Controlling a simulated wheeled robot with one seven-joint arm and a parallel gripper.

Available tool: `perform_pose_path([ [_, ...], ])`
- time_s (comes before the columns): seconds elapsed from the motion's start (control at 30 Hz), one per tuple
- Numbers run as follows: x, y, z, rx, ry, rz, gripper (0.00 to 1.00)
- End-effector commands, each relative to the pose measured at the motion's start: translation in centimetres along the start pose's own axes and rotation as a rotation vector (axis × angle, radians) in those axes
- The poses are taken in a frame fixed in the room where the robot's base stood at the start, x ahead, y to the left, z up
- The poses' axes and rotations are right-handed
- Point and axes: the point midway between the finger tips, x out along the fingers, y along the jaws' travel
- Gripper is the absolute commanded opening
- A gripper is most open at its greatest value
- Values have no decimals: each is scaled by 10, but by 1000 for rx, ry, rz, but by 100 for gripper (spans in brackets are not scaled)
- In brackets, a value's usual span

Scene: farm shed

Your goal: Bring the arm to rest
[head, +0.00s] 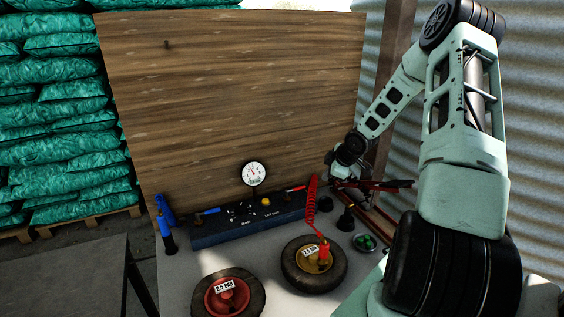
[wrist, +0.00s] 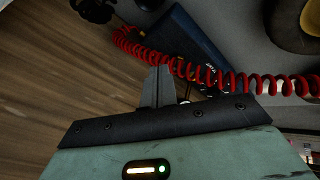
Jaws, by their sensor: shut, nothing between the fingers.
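My arm rises on the right of the head view and bends down to the bench. My gripper (wrist: 157,86) shows in the wrist view with its fingers together and nothing between them. In the head view the arm's end is near the right end of the blue panel, and the fingers are hard to make out there. A red coiled hose (head: 312,205) runs close by the gripper; in the wrist view the hose (wrist: 215,78) passes behind the fingertips. I cannot tell whether they touch.
On the bench stand a blue panel (head: 222,233) with a gauge (head: 254,174), a wheel tagged 2.5 BAR (head: 251,303), another wheel (head: 335,268) and a small bowl (head: 365,243). A wooden board (head: 235,90) stands behind. Green sacks (head: 65,120) are stacked left; corrugated wall right.

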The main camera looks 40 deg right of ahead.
Motion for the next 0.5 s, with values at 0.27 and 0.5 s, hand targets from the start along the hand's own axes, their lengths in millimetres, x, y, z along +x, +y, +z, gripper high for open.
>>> perform_pose_path([
  [0.27, -1, -3, -8, -4, -2, -7, 0],
  [0.5, -17, -57, -108, -21, -46, -102, 0],
])
